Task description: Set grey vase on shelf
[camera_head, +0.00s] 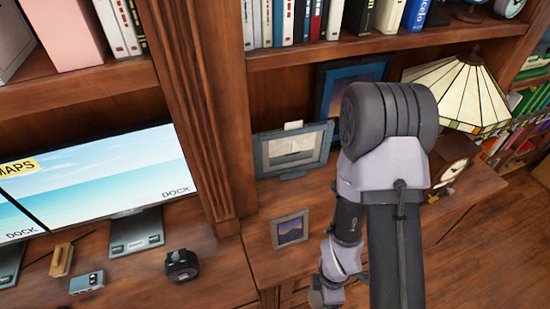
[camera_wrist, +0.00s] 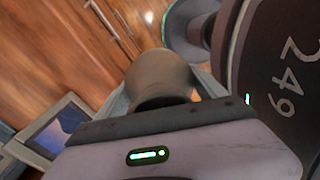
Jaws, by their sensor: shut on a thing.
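The grey vase (camera_wrist: 160,72) shows in the wrist view, grey-brown and rounded, with its round mouth toward the camera. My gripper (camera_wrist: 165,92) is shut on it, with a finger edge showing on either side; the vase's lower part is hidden. In the head view my arm reaches down in front of the bookcase, and the vase cannot be made out there. The bookcase has an upper shelf (camera_head: 400,45) holding books and a lower wooden ledge (camera_head: 345,205).
On the ledge stand a small photo frame (camera_head: 290,229), a grey-blue frame (camera_head: 292,150), a dark-framed picture (camera_head: 335,80), a wooden clock (camera_head: 453,163) and a stained-glass lamp (camera_head: 465,90). Monitors (camera_head: 110,180) stand at left. Bare ledge shows around the small frame.

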